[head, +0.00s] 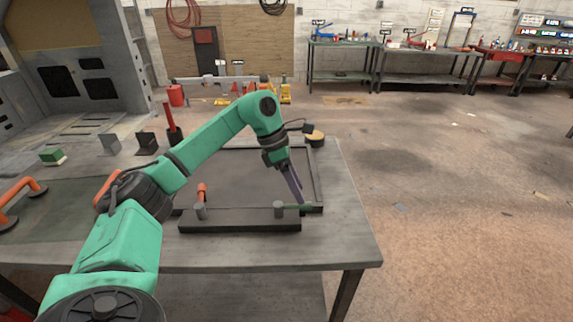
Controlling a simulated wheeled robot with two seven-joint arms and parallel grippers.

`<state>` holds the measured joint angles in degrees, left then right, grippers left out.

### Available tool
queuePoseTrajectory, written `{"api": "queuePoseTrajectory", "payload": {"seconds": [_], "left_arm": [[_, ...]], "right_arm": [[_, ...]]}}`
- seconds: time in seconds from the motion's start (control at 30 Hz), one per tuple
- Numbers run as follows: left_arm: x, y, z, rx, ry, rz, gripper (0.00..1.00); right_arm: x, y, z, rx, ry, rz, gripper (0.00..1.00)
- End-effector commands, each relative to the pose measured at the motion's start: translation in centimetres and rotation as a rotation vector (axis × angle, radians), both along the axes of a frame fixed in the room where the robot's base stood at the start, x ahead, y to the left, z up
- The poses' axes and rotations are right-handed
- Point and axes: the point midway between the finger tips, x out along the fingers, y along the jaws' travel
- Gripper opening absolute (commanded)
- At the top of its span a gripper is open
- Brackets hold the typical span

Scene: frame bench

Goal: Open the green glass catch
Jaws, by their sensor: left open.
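The green catch (298,207) lies roughly level on the front bar of a dark frame (248,172) on the bench, pointing right from a grey post (279,209). My left gripper (301,203) comes down from above with its fingers at the green catch. It is open; I cannot tell whether a finger touches the catch, and the fingers hide part of it. An orange catch (202,191) stands upright by another grey post (201,211) on the left of the same bar. My right gripper is not in view.
An orange two-cup handle (22,198), a green and white block (53,156), two metal angle stands (147,143) and a red-handled tool (172,132) are on the left. A yellow-topped round item (315,137) sits behind the frame. The bench (345,225) is clear at right.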

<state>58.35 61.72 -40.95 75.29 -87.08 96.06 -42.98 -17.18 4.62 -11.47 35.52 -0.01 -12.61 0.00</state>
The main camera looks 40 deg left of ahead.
Motion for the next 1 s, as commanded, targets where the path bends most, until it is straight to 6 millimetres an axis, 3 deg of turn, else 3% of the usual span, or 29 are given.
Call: {"api": "queuePoseTrajectory", "payload": {"seconds": [0.2,0.4,1.0], "left_arm": [[-0.6,2.5,6.1,-0.001,-0.006,0.001,0.6],[-1.1,4.0,9.3,0.0,-0.003,0.0,0.6],[-1.2,4.1,9.6,0.0,-0.001,-0.002,0.6]], "right_arm": [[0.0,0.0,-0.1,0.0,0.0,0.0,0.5],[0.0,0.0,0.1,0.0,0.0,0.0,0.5],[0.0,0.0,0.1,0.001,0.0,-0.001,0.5]]}}
